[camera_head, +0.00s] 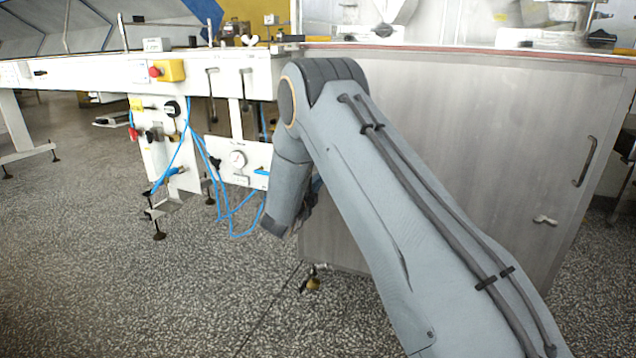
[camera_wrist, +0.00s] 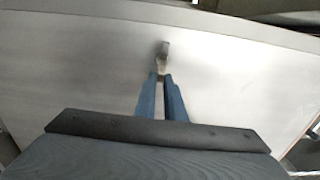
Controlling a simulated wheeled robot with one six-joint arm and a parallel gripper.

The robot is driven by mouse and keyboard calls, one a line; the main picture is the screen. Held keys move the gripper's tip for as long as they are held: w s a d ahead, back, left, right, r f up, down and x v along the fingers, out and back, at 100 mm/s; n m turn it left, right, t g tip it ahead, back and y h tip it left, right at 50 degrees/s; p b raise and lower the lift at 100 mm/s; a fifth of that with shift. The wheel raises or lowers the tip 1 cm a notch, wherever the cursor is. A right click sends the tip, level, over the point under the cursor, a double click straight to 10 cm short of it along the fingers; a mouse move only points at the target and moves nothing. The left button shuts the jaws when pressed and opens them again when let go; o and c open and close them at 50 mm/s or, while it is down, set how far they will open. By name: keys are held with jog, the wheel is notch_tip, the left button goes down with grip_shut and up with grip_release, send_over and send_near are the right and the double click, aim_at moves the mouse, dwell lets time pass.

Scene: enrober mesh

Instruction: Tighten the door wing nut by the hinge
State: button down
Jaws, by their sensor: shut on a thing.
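The grey metal door (camera_head: 480,150) fills the right half of the head view; its surface also fills most of the wrist view (camera_wrist: 90,70). In the wrist view a small metal wing nut (camera_wrist: 163,52) stands out from the door, at the tips of my gripper's blue fingers (camera_wrist: 160,76). The fingers are closed together on its near end. In the head view my arm hides the gripper and the nut it holds. Another wing nut (camera_head: 544,220) shows on the door at the right, below the handle, clear of my arm.
A dark door handle (camera_head: 585,161) stands out at the right. The speckled floor (camera_head: 120,280) is open at the left.

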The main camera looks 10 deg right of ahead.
jog(key=shift+d+f, duration=0.1)
jog(key=shift+f, duration=0.05)
jog(key=c, duration=1.8)
grip_release()
jog(key=shift+c, duration=0.2)
jog(key=p+v, duration=0.2)
jog(key=v, duration=0.6)
